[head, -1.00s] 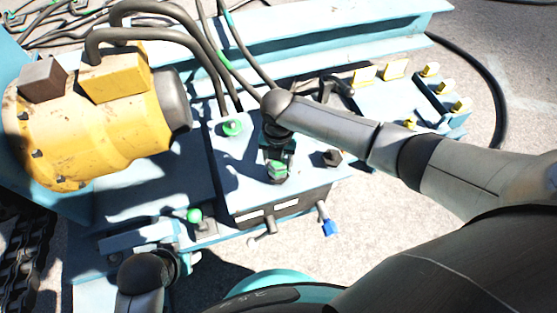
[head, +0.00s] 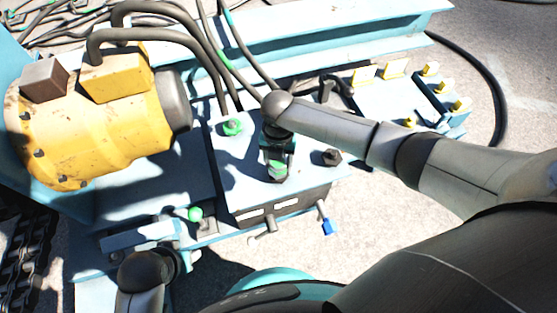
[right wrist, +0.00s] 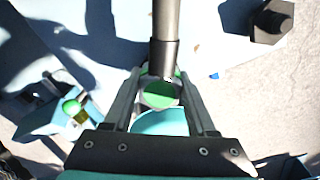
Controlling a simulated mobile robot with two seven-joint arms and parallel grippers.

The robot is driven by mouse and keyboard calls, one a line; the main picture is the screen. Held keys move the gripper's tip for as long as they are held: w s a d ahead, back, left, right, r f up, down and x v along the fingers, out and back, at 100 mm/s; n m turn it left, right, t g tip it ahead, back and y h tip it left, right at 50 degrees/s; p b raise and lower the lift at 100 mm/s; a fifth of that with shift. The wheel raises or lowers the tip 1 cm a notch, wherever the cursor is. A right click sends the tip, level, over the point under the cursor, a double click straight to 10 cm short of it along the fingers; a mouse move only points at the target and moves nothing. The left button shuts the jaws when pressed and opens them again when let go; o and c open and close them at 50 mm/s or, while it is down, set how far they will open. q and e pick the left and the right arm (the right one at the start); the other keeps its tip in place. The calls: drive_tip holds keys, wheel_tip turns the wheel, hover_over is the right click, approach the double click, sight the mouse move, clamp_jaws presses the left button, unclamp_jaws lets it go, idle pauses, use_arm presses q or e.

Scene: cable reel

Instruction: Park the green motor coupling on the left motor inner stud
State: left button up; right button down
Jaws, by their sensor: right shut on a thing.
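My right gripper (head: 278,160) points down over the light-blue top of a box (head: 240,185). In the right wrist view its two fingers (right wrist: 162,98) stand either side of the green coupling (right wrist: 158,96) and are shut on it. A dark cylindrical part (right wrist: 165,45) runs up from the coupling. In the head view the coupling (head: 277,165) shows only as a small green patch between the fingers. I cannot make out which stud is the left motor inner one. The dark wrist of my left arm (head: 145,278) is at bottom left; its fingers are not clear.
A second green fitting (head: 232,127) sits on the box top, left of my right gripper. A dark hex piece (head: 332,157) stands to the right. A yellow motor (head: 85,130) is at left. A green ball knob (head: 194,214) and a blue-ended handle (head: 327,226) are in front.

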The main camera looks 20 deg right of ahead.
use_arm(q)
drive_tip(key=shift+f, duration=0.2)
use_arm(e)
drive_tip(key=shift+f, duration=0.3)
drive_tip(key=shift+c, duration=0.6)
unclamp_jaws()
wheel_tip(320, 180, up, 9)
drive_tip(key=p, duration=0.4)
drive_tip(key=shift+p, duration=0.3)
use_arm(q)
drive_tip(key=s+a+f+p, duration=0.1)
drive_tip(key=s+a+f, duration=0.2)
drive_tip(key=f, duration=0.4)
drive_tip(key=s+a+f+g+p, duration=0.1)
drive_tip(key=s+a+f+p, duration=0.1)
drive_tip(key=s+f, duration=0.4)
drive_tip(key=shift+s+a+f+y, duration=0.25)
drive_tip(key=shift+a+f+y, duration=0.1)
drive_tip(key=shift+a+y, duration=0.05)
use_arm(e)
wheel_tip(320, 180, up, 6)
drive_tip(key=shift+r, duration=0.15)
